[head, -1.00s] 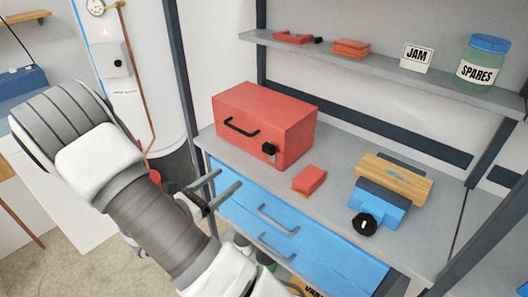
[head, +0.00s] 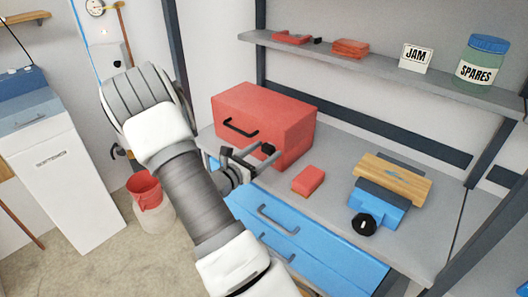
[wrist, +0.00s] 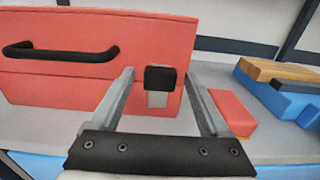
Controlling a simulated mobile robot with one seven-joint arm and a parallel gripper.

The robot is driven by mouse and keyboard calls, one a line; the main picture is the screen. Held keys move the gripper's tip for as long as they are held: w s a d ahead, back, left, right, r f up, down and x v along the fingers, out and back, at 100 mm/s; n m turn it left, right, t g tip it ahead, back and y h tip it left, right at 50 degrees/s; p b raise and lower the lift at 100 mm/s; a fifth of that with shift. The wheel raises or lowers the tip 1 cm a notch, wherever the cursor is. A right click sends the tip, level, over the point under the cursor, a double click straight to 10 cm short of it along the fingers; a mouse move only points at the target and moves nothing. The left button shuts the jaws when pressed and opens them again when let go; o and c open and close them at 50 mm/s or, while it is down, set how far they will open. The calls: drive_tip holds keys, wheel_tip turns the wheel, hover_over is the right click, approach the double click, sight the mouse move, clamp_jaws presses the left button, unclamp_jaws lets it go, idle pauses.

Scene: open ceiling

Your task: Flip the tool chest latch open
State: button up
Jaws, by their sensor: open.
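The red tool chest (head: 285,118) sits on the grey bench, with a black bar handle on its front; it also shows in the wrist view (wrist: 110,80). Its latch (head: 268,149) is a small black block at the right of the front face. In the wrist view the black latch (wrist: 160,78) has a grey plate below it. My gripper (head: 262,155) is open in front of the chest's face. In the wrist view my gripper (wrist: 160,85) has one finger on each side of the latch, with gaps on both sides. Whether the fingertips touch the chest cannot be told.
A small red block (head: 308,180) lies on the bench right of the chest. A blue vise-like tool (head: 378,205) with a wooden block (head: 393,178) stands farther right. Blue drawers (head: 290,235) with handles lie below the bench top. A shelf (head: 380,70) runs above.

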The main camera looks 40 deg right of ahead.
drive_tip(key=shift+c, duration=0.2)
clamp_jaws()
idle(1.3)
